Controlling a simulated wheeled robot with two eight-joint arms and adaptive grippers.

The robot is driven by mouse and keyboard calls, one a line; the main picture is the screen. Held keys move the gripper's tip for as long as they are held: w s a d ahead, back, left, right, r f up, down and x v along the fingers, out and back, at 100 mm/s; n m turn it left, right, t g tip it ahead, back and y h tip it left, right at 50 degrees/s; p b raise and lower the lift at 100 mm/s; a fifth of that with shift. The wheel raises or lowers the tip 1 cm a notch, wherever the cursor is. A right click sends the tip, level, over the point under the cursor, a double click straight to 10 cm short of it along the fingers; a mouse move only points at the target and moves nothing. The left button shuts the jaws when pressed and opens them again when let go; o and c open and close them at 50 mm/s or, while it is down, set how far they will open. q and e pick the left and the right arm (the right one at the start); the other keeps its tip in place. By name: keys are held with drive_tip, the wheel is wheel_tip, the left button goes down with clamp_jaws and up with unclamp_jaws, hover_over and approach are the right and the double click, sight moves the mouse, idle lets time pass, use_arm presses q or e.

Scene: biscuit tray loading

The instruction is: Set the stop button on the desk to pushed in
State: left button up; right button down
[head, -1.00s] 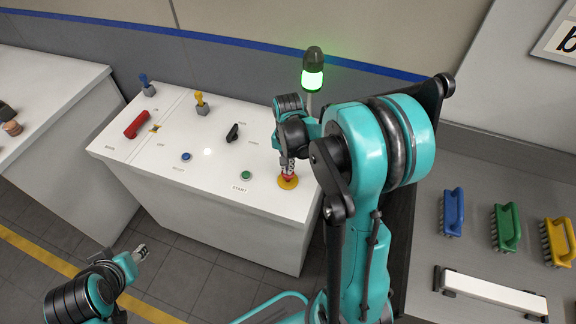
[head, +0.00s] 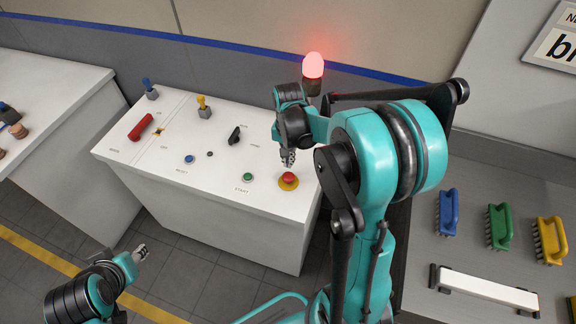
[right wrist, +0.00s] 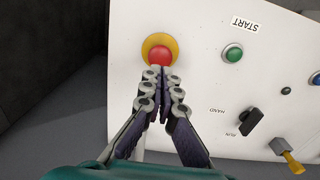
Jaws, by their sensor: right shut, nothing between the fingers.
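The stop button (head: 289,176) is a red mushroom head on a yellow round base, near the right front of the white desk (head: 225,205). It also shows in the right wrist view (right wrist: 160,54). My right gripper (head: 288,160) is shut and empty, just above and behind the button in the head view, with a small gap. In the right wrist view its fingertips (right wrist: 161,72) overlap the button's lower edge. The signal lamp (head: 313,66) behind the desk glows red. My left gripper (head: 141,252) is low in front of the desk; its finger state is too small to tell.
The desk also bears a green start button (head: 248,177), a blue button (head: 189,159), a black selector (head: 235,135), a red handle (head: 141,127) and a yellow-topped lever (head: 203,106). Blue (head: 448,212), green (head: 499,227) and yellow (head: 551,240) brushes are at the right.

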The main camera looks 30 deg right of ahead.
wheel_tip(320, 180, up, 7)
drive_tip(key=p, duration=0.1)
drive_tip(key=shift+d+f, duration=0.15)
drive_tip(key=shift+f, duration=0.05)
drive_tip(key=shift+w, duration=0.15)
drive_tip(key=s+a+f+n+t+b, duration=0.1)
drive_tip(key=s+a+n+t+b, duration=0.5)
drive_tip(key=s+a+n, duration=0.3)
drive_tip(key=shift+s+a+f+n+t, duration=0.4)
drive_tip(key=shift+s+a+t, duration=0.2)
drive_tip(key=shift+s+a, duration=0.75)
